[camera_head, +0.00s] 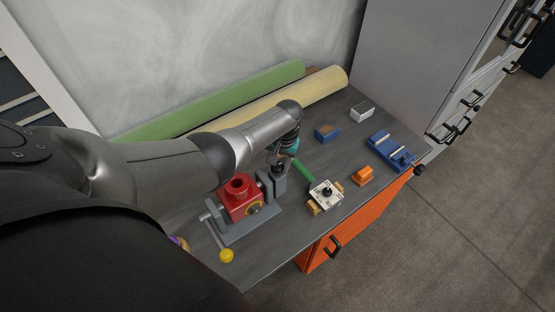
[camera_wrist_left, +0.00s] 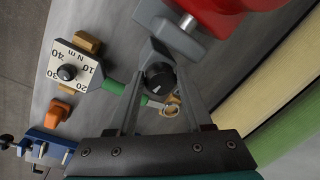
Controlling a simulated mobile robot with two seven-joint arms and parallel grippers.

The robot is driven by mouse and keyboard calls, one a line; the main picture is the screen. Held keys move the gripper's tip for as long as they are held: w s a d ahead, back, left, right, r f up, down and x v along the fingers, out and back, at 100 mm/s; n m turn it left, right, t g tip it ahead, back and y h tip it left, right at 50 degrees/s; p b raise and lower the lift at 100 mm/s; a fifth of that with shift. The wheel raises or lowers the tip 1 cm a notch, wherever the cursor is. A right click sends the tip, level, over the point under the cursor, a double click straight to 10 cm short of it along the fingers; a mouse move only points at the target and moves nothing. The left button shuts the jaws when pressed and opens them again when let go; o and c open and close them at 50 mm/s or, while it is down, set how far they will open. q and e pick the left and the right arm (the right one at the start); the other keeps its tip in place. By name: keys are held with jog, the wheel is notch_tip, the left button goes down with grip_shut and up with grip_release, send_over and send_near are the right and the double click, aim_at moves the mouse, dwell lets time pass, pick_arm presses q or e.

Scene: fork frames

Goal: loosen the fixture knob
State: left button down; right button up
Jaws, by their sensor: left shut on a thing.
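The fixture (camera_head: 237,228) is a grey vise-like base clamping a red block (camera_head: 238,196) with a round opening on top. A black fixture knob (camera_wrist_left: 160,80) with a white mark sits at its grey end bracket (camera_head: 277,186). My left gripper (camera_wrist_left: 161,74) points down over that end, its fingertips on both sides of the knob, shut on it. In the head view, my left gripper (camera_head: 281,158) partly hides the knob. My right gripper is in neither view.
Right of the fixture is a white dial plate (camera_head: 323,201) marked in N m, with a green handle (camera_head: 303,169) near it. Green (camera_head: 215,100) and cream (camera_head: 290,97) rolls line the back.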

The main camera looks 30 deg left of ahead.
pick_arm(q)
jog(key=shift+s+d+f+n, duration=0.1)
jog(key=shift+n, duration=1.5)
jog(key=c, duration=0.7)
grip_release()
jog(key=shift+c, duration=0.2)
jog(key=o, duration=0.4)
jog(key=shift+o, duration=0.2)
